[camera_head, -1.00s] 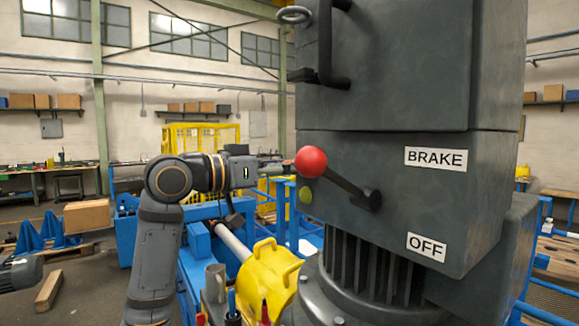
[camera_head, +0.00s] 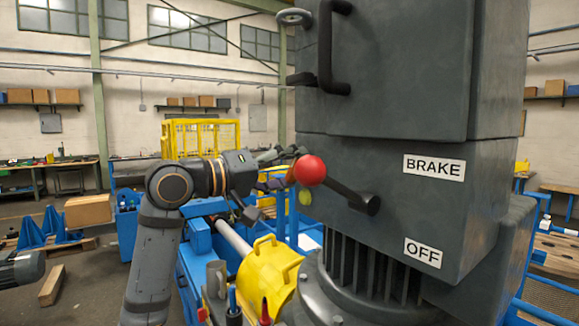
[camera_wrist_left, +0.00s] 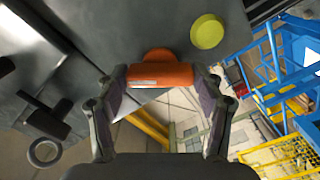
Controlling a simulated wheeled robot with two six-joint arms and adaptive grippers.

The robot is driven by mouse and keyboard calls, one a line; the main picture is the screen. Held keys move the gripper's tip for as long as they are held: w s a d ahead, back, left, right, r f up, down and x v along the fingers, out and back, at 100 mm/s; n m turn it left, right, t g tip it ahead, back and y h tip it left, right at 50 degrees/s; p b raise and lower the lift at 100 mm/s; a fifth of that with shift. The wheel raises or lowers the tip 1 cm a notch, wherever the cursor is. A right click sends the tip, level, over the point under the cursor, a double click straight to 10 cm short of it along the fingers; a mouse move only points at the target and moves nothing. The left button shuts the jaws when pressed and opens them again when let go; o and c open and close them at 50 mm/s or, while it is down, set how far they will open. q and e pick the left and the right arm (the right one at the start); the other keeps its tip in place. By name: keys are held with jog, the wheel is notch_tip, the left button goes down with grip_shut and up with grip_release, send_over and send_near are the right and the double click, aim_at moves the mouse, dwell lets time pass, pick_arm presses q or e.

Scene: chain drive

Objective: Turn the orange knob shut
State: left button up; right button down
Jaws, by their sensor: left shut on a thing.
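The orange knob (camera_wrist_left: 160,76) is a bar-shaped handle on a round orange base on the grey machine housing. My left gripper (camera_wrist_left: 161,84) is shut on it, with one finger at each end of the bar. In the head view my left gripper (camera_head: 273,170) reaches the housing's left side, just behind the red ball (camera_head: 310,170) of the brake lever. Only a sliver of the orange knob (camera_head: 291,174) shows there; the ball and fingers hide the rest. My right gripper is in neither view.
The brake lever (camera_head: 345,193) sticks out close to my left fingers. A yellow round button (camera_wrist_left: 207,32) sits beside the knob. A black handle (camera_head: 326,60) is above. A yellow guard (camera_head: 265,273) and blue frame (camera_head: 185,268) lie below.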

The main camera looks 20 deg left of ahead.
pick_arm(q)
jog(key=n+p, duration=0.1)
jog(key=n, duration=0.3)
jog(key=shift+r, duration=0.15)
jog(key=shift+n+p, duration=0.3)
jog(key=shift+n, duration=1.3)
jog(key=o, duration=1.2)
jog(key=shift+c, duration=0.2)
jog(key=shift+a, duration=0.1)
jog(key=v, duration=0.7)
jog(key=shift+s, duration=0.2)
jog(key=shift+a, duration=0.15)
